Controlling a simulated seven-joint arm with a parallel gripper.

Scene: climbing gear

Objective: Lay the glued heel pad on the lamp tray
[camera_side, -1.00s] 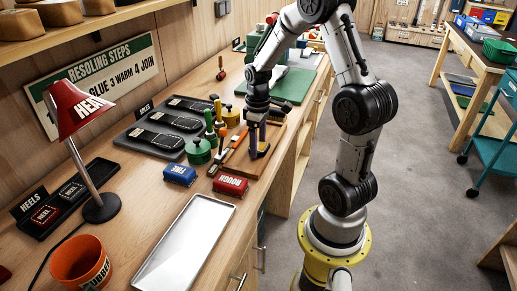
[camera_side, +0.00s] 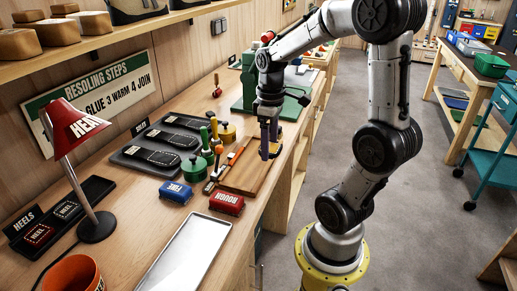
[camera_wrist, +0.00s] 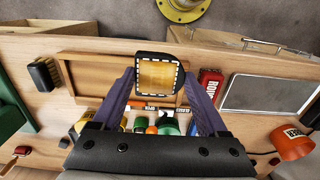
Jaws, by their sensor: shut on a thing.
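My gripper (camera_wrist: 162,92) is shut on the heel pad (camera_wrist: 157,74), a dark pad with a shiny amber face and a pale dashed edge. The fingers grip it from two sides in the wrist view. In the side view my gripper (camera_side: 268,152) is above the far end of the wooden board (camera_side: 238,181); the pad is hard to make out there. The shallow metal tray (camera_side: 183,262) lies empty at the bench's front, to the right of the red HEAT lamp (camera_side: 76,130). It also shows at the right in the wrist view (camera_wrist: 270,94).
A red block (camera_side: 226,203) and a blue block (camera_side: 175,192) stand between the board and metal tray. Green and yellow pots (camera_side: 195,168) with upright handles stand behind the board. An orange tub (camera_side: 75,275) is left of the tray. Dark trays hold soles and heels.

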